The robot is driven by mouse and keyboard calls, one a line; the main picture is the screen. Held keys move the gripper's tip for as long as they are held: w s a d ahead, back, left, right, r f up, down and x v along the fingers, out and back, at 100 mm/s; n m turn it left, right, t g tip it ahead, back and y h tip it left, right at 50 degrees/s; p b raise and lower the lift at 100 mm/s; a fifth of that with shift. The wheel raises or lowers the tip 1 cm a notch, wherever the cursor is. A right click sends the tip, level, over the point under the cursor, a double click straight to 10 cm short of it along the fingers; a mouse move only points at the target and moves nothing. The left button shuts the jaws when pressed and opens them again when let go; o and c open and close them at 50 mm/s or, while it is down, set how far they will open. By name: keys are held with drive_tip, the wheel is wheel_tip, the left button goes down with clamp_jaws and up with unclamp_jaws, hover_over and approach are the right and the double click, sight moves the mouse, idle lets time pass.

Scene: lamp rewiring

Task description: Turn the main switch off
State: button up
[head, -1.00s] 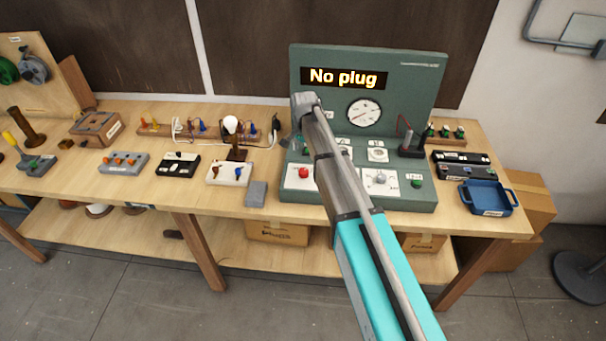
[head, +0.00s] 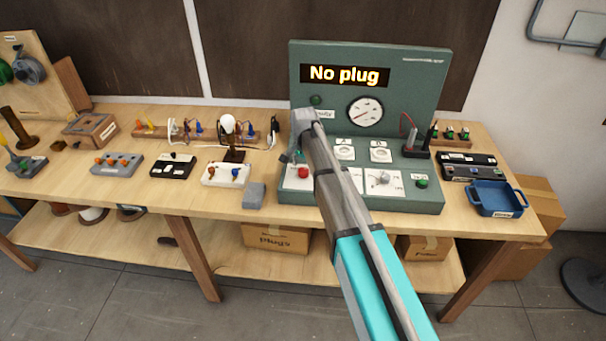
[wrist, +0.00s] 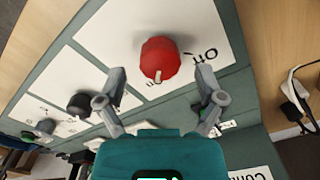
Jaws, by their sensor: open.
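The main switch looks to be the red knob (head: 303,172) on a white plate at the lower left of the green test panel (head: 420,203). In the wrist view the red knob (wrist: 160,58) is large, with a white pointer mark on the side towards my gripper. The mark lies by a small label that seems to read "On"; "Off" is printed to its right. My gripper (wrist: 160,76) is open, its fingers spread to either side of the knob's near edge, not visibly touching it. In the head view my arm hides part of the panel.
The panel display (head: 345,75) reads "No plug". A grey dial knob (head: 384,179) and a green button (head: 422,183) sit right of the red knob. A grey block (head: 255,195) lies left of the panel. A blue tray (head: 497,198) stands at the right.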

drive_tip(key=shift+f+b, duration=0.4)
drive_tip(key=shift+f, duration=0.2)
drive_tip(key=shift+c, duration=0.3)
drive_tip(key=c, duration=1.1)
